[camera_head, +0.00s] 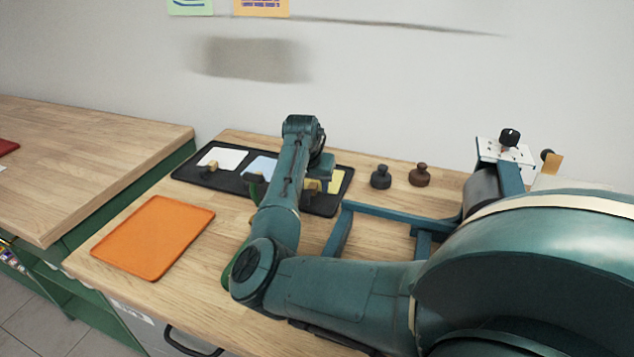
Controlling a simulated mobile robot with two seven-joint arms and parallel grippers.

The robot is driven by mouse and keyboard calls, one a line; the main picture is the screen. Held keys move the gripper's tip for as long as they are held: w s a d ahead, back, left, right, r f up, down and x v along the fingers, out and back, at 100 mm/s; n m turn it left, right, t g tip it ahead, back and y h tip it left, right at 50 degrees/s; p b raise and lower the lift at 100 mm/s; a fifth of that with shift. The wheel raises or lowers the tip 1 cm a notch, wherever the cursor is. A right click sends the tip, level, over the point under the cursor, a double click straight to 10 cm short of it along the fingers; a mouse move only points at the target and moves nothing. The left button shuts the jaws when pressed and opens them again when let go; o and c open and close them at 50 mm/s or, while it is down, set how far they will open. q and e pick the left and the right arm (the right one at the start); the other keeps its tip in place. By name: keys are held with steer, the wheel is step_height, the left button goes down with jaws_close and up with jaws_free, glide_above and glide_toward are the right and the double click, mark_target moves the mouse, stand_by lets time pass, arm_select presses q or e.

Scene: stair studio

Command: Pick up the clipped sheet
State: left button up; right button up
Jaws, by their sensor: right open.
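A black tray (189,173) lies near the back of the wooden bench. On it are a white sheet (226,157) with a small wooden clip (210,166) at its front edge, a pale blue sheet (262,166) in the middle, and a yellow sheet (336,181) at the right. My arm covers part of the blue and yellow sheets. My left gripper is not in view.
An orange mat (153,237) lies at the front left of the bench. Two dark knobbed weights (380,177) (420,175) stand right of the tray. A blue frame device (395,211) stands at the right. Another bench (85,150) is at the left, past a gap.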

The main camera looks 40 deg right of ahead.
jaws_close()
stand_by(0.3)
